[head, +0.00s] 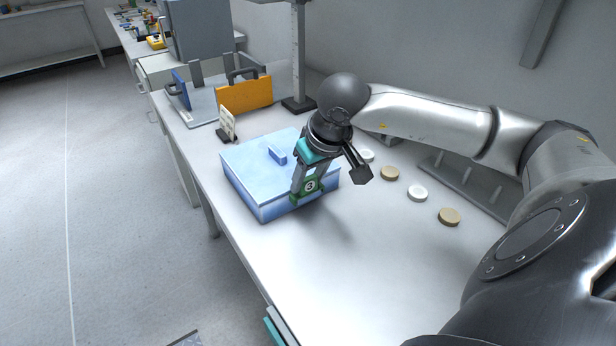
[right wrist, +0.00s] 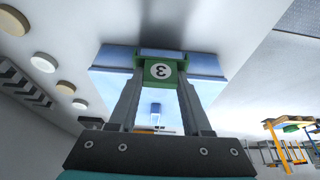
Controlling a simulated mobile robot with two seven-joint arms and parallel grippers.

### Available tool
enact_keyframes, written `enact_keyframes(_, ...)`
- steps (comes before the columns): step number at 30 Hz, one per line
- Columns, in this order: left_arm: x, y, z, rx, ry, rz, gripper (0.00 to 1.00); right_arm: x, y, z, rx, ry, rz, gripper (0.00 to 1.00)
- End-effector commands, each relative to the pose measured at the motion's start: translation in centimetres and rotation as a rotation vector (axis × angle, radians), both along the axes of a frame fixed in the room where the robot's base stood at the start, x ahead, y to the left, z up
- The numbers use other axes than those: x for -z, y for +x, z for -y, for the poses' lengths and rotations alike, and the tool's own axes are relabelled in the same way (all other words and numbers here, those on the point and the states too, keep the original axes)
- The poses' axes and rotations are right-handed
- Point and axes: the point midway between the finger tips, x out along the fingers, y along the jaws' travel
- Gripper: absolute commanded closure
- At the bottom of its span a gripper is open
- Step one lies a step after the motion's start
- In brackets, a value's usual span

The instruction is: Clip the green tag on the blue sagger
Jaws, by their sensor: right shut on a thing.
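The blue sagger (head: 243,172) is a low box with a light blue lid and a small blue handle block on top, standing on the bench. The green tag (head: 309,187), marked with a white disc and the number 3, is between the fingertips of my right gripper (head: 308,190). The right gripper is shut on the tag, at the sagger's near right wall. The tag also shows between the fingers in the right wrist view (right wrist: 160,71), in front of the sagger (right wrist: 110,60). I cannot tell whether the tag touches the rim. My left gripper is not in view.
Several white and tan discs (head: 417,193) lie right of the sagger, by a grey rack (head: 470,190). A small sign (head: 228,125) stands behind the sagger, with an orange panel (head: 245,96) farther back. The bench's near part is clear.

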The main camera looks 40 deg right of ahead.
Motion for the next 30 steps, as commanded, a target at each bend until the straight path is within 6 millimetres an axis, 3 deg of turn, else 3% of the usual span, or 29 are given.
enact_keyframes(4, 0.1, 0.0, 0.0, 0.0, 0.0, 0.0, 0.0, 0.1, 0.0, 0.0, 0.0, 0.0, 0.0, 1.0)
enact_keyframes(5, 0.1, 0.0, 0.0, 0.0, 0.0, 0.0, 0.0, 0.1, 0.0, 0.0, 0.0, 0.0, 0.0, 0.5)
enact_keyframes(14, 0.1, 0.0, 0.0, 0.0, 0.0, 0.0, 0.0, 0.1, 0.0, 0.0, 0.0, 0.0, 0.0, 0.17)
enact_keyframes(29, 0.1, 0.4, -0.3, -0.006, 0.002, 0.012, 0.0, 0.1, 0.0, 0.0, 0.0, 0.0, -0.001, 0.16)
enact_keyframes(30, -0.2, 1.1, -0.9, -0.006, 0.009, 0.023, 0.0, -0.7, -0.2, 0.1, -0.001, -0.004, 0.003, 0.16)
